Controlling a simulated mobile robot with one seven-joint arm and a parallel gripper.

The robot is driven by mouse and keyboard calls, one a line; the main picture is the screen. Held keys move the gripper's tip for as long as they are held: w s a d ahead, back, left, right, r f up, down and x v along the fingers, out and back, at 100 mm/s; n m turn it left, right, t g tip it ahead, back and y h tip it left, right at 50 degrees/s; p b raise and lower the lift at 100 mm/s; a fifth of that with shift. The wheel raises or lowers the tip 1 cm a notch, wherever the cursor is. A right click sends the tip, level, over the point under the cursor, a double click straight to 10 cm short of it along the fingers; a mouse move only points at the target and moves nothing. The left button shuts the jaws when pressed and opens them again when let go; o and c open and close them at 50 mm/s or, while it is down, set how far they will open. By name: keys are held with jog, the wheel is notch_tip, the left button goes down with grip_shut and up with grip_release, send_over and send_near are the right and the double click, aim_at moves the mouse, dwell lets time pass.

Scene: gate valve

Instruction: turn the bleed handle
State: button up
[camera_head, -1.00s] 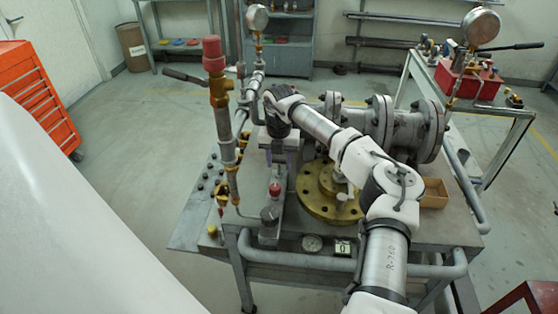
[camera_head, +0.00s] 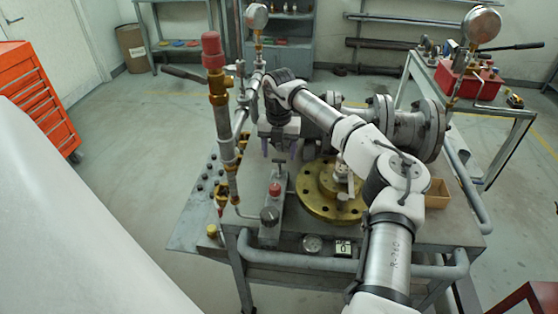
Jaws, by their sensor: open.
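My gripper (camera_head: 280,150) points down with its two purple-tipped fingers apart and nothing between them. It hangs above the bench behind a grey block (camera_head: 270,215) with a red knob (camera_head: 274,189) on top, apart from the knob. The pipe assembly with a red-capped brass valve (camera_head: 222,95) stands left of my gripper. A dark lever (camera_head: 187,74) sticks out left from the piping. A small brass fitting with a red part (camera_head: 221,200) sits at the foot of this pipe. I cannot tell which of these is the bleed handle.
A brass flange (camera_head: 318,205) lies right of the block, partly under my arm. The large grey flanged valve body (camera_head: 415,130) stands behind my arm. A small tan box (camera_head: 436,194) sits at the bench's right.

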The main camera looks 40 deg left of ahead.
aim_at(279, 159)
notch_tip(279, 159, up, 10)
jog(key=b, duration=0.2)
jog(key=shift+r, duration=0.15)
dwell(0.4)
